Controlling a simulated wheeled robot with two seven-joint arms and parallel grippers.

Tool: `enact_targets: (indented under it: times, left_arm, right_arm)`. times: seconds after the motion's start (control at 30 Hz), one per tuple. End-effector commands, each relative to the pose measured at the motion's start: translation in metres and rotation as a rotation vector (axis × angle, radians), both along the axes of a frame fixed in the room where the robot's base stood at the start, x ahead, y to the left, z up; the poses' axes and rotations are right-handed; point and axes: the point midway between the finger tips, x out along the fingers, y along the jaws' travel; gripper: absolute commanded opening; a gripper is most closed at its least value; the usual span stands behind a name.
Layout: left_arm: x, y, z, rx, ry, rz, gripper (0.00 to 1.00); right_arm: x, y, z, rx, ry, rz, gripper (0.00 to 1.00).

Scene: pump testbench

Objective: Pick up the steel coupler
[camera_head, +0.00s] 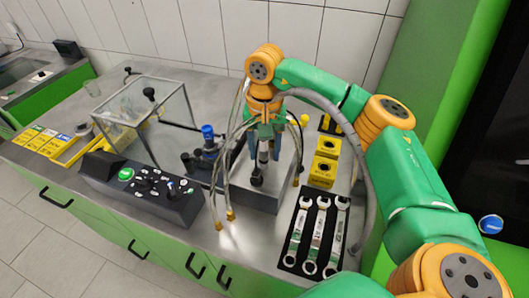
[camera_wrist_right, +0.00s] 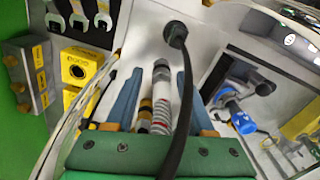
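My right gripper (camera_head: 264,140) points down over the grey metal block in the middle of the bench. In the right wrist view its two blue fingers (camera_wrist_right: 157,100) stand apart. Between them I see a silver cylindrical fitting with rings (camera_wrist_right: 161,90), which looks like the steel coupler, and a second fitting with a brass-coloured band (camera_wrist_right: 145,108) beside it. I see no finger clearly touching either. A black rod with a round end (camera_wrist_right: 175,35) crosses in front and partly hides this area. My left gripper is not in view.
Hoses with brass ends (camera_head: 230,214) hang left of the gripper. Wrenches (camera_head: 317,235) lie on a black mat at the right, near yellow blocks (camera_head: 323,170). A control box (camera_head: 140,188) and a clear-walled case (camera_head: 150,110) stand at the left.

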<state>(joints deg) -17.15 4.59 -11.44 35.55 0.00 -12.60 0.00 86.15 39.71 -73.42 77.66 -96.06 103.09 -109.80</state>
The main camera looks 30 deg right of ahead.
Motion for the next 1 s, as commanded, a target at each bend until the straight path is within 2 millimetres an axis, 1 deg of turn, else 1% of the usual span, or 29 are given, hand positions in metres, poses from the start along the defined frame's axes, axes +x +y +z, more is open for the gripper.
enact_targets:
  times: [0.03, 0.07, 0.1, 0.17, 0.2, 0.5, 0.57, 0.67, 0.73, 0.8, 0.93, 0.97, 1.0]
  left_arm:
    - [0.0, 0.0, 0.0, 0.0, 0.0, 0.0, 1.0]
    - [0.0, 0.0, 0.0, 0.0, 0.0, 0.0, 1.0]
    - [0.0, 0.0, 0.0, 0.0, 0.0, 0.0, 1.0]
    - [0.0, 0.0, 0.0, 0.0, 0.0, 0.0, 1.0]
    - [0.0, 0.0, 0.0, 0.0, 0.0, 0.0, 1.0]
    - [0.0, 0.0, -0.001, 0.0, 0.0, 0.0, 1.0]
    - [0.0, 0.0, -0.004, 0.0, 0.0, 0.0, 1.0]
    - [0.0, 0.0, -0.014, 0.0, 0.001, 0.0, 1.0]
    - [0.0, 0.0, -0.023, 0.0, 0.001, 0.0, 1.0]
    - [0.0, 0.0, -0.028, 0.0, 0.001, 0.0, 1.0]
    - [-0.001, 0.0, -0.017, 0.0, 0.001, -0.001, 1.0]
    - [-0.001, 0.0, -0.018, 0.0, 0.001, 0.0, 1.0]
    - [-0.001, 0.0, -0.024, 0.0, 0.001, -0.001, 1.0]
  right_arm:
    - [0.0, 0.0, 0.0, 0.0, 0.0, 0.0, 0.37]
    - [0.0, 0.0, 0.0, 0.0, 0.0, 0.001, 0.29]
    - [0.0, 0.0, 0.0, 0.0, 0.0, 0.001, 0.18]
    - [0.0, 0.0, 0.0, 0.0, 0.0, 0.001, 0.02]
    - [0.0, 0.0, 0.0, 0.0, 0.0, 0.001, 0.0]
    - [0.0, 0.0, 0.001, 0.0, -0.001, 0.001, 0.0]
    - [0.001, 0.0, 0.003, 0.001, -0.004, 0.001, 0.0]
    - [0.001, 0.001, 0.014, 0.003, -0.007, 0.002, 0.0]
    - [0.002, 0.001, 0.029, 0.003, -0.009, 0.001, 0.0]
    - [-0.009, 0.013, 0.046, 0.002, -0.01, 0.008, 0.0]
    - [-0.031, 0.036, 0.093, -0.004, -0.011, 0.008, 0.0]
    - [-0.037, 0.042, 0.098, -0.004, -0.009, 0.007, 0.0]
    - [-0.046, 0.052, 0.099, -0.003, -0.009, 0.009, 0.0]
